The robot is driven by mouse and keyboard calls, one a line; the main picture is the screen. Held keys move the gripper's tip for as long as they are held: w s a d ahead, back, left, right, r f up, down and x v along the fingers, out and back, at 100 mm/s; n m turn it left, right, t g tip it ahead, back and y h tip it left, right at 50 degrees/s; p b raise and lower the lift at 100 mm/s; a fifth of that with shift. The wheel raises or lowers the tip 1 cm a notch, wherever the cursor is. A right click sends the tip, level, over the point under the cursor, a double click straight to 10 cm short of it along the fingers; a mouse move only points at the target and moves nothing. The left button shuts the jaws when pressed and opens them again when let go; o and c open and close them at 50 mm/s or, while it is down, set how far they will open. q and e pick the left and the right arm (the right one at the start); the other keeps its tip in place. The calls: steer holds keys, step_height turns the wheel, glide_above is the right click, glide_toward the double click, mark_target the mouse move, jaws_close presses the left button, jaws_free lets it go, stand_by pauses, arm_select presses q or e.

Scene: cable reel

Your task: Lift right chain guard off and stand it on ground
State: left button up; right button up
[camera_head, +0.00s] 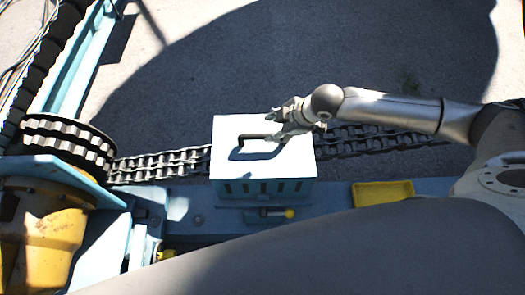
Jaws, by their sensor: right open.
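The chain guard (225,165) is a pale blue-white box with slots along its front side. It sits over the chain (165,165), which comes out on both sides of it. A dark bar handle (256,138) stands on its top. My right gripper (277,123) is open over the right part of the guard's top, close to the handle's right end. I cannot tell whether its fingers touch the handle. My left gripper is not in view.
A toothed sprocket (65,145) on a yellow motor housing (45,225) stands at the left. A yellow tray (383,193) and a tool with a yellow knob (289,214) lie on the blue frame. Open grey ground (200,75) stretches beyond the chain.

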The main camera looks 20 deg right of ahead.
mark_target(264, 136)
steer(key=x, duration=1)
steer(key=shift+d+f+p, duration=0.2)
steer(key=shift+d+p, duration=0.1)
steer(key=shift+p, duration=0.05)
steer(key=shift+f, duration=0.15)
steer(key=shift+f, duration=0.25)
stand_by(0.3)
jaws_close()
stand_by(0.4)
steer(key=shift+w+a+r, duration=0.1)
steer(key=shift+r, duration=0.05)
